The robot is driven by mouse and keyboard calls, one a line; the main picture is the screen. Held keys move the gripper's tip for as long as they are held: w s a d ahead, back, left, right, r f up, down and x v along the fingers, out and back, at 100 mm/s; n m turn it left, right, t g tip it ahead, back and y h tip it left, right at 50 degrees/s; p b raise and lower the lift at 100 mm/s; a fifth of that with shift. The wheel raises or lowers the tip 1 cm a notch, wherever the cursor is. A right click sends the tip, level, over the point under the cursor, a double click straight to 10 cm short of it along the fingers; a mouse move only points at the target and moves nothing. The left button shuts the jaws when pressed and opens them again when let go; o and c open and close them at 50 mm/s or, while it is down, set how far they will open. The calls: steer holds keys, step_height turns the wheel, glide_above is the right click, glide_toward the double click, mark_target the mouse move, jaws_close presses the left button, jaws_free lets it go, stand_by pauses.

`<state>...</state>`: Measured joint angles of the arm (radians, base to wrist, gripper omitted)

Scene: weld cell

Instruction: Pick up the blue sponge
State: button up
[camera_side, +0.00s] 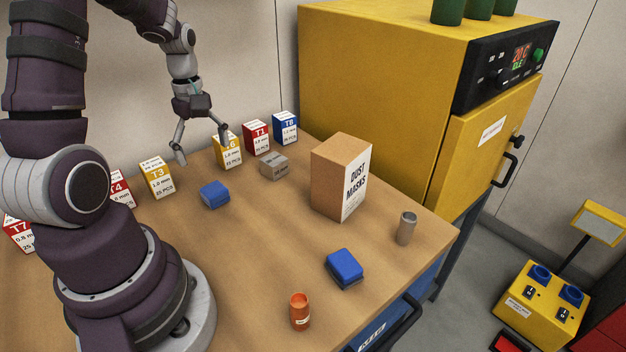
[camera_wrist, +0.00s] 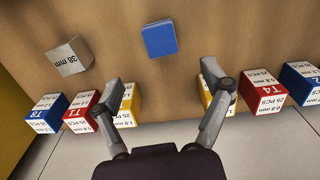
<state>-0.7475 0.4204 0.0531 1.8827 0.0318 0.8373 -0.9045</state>
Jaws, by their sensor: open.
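Two small blue blocks lie flat on the wooden table. One blue block (camera_side: 215,194) is near the back, in front of the row of boxes; it also shows in the wrist view (camera_wrist: 160,39). The other blue block (camera_side: 344,268) is near the front right edge, outside the wrist view. I cannot tell for certain which is the sponge. My gripper (camera_side: 203,150) is open and empty, above the back of the table by the boxes. In the wrist view my gripper (camera_wrist: 160,80) has its fingers apart, with the nearer blue block beyond the tips and not touched.
Boxes, including yellow T3 (camera_side: 156,177) and red T1 (camera_side: 256,138), line the back edge. A grey 38 mm block (camera_side: 273,165), a dust mask box (camera_side: 341,178), a metal cylinder (camera_side: 406,228) and an orange bottle (camera_side: 300,311) stand on the table. The middle is clear.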

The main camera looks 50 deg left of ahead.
mark_target(213, 188)
step_height(213, 188, down, 10)
steer(key=shift+a+r, duration=0.1)
steer(key=shift+r, duration=0.05)
steer(key=c, duration=0.9)
